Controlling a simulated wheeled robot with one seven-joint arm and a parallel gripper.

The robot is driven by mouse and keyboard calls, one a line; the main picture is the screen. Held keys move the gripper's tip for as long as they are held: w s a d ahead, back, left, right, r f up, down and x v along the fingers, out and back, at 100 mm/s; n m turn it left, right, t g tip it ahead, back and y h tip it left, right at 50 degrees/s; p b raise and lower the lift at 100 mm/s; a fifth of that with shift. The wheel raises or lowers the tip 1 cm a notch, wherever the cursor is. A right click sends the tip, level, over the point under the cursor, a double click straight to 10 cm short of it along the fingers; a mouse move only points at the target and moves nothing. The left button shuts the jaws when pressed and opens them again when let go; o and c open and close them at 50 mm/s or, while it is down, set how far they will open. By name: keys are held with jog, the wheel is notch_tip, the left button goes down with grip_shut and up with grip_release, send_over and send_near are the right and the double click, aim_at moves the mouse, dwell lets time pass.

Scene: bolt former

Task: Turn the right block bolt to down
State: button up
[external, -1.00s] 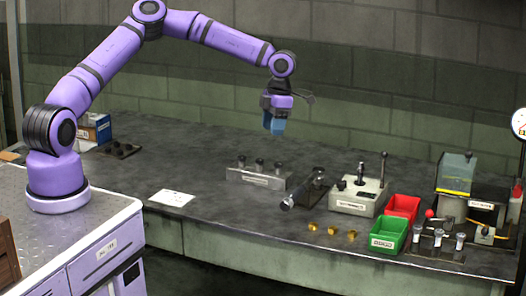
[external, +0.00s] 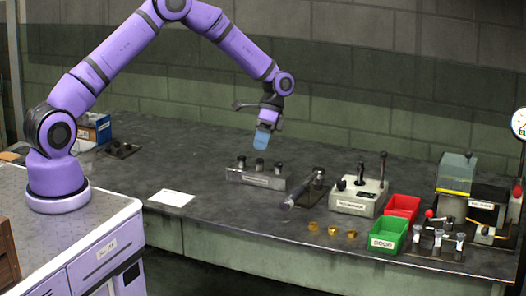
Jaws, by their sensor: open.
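A grey metal block (external: 236,176) with a white label stands on the bench in the middle of the external view. Three dark-headed bolts stand in a row along it: the left bolt (external: 241,161), the middle bolt (external: 259,164) and the right bolt (external: 279,168). My gripper (external: 263,142) points down, with bluish fingers, just above the block in the picture, nearest the middle bolt. It is open and appears empty, apart from the bolts. The exact turn of each bolt head is too small to tell.
Right of the block lie a dark cylindrical tool (external: 304,188), a control box (external: 358,196) with upright levers, a red bin (external: 402,207) and a green bin (external: 388,236). Several brass pieces (external: 332,230) lie in front. The bench left of the block is mostly clear, with a paper (external: 172,198).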

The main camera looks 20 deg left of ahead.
jog(key=w+r+n+t+h, duration=0.2)
jog(key=w+r+n, duration=0.25)
jog(key=n, duration=0.75)
jog(key=w+r+n+t+h, duration=0.15)
jog(key=w+r+n, duration=0.35)
jog(key=n, duration=0.6)
send_near(278, 163)
jog(key=shift+g+h, duration=0.25)
jog(key=shift+h, duration=0.1)
jog(key=x, duration=0.8)
jog(key=shift+w+a+f, duration=0.2)
jog(key=shift+a, duration=0.1)
jog(key=c, duration=0.9)
